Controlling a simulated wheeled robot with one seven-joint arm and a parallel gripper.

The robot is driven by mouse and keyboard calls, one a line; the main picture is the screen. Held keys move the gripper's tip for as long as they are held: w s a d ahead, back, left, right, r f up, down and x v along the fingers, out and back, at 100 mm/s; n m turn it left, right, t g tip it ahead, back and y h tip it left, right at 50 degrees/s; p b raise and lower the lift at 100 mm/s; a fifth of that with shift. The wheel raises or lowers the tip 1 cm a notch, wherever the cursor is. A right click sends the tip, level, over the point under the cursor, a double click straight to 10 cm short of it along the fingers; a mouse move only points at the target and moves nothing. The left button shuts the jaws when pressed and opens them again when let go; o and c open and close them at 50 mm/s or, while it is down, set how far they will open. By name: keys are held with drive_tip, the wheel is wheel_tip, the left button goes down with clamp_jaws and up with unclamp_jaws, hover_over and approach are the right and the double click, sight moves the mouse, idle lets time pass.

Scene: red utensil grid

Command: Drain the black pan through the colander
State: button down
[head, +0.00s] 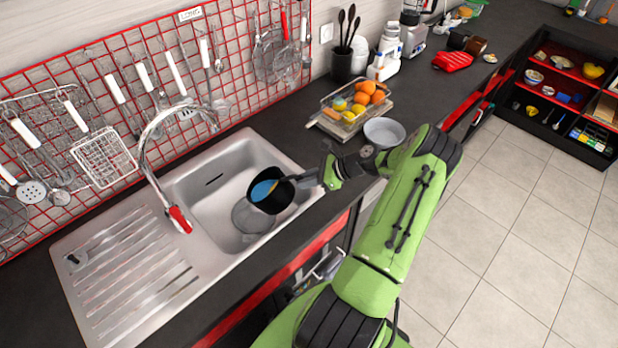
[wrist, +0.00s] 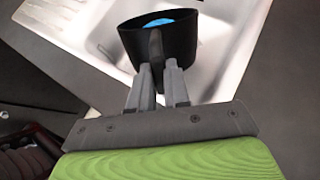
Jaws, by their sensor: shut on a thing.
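The black pan (head: 270,192) is held over the sink basin, with blue contents showing inside it. The pan (wrist: 158,45) also shows in the wrist view, with its handle toward me. My gripper (head: 300,178) is shut on the pan's handle; both fingers (wrist: 159,80) flank the handle in the wrist view. The colander (head: 252,219), a grey round bowl, sits in the sink basin below the pan and is partly hidden by it. The pan looks roughly level or slightly tilted; I cannot tell exactly.
A white bowl (head: 384,131) and a fruit tray (head: 345,125) stand on the counter right of the sink. Utensils hang on the red grid (head: 130,60).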

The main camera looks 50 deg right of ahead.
drive_tip(key=shift+w+a+r, duration=0.1)
drive_tip(key=shift+w+r, duration=0.05)
drive_tip(key=shift+r, duration=0.3)
drive_tip(key=shift+f, duration=0.1)
drive_tip(key=shift+w+a+r+g+h+p, duration=0.3)
drive_tip(key=shift+w+r+g+h+p, duration=0.15)
drive_tip(key=shift+r+g, duration=0.25)
drive_tip(key=shift+w, duration=0.1)
drive_tip(key=shift+w+a+r+g+h, duration=0.35)
drive_tip(key=shift+w+a+r+g, duration=0.15)
drive_tip(key=shift+w+r+g, duration=0.15)
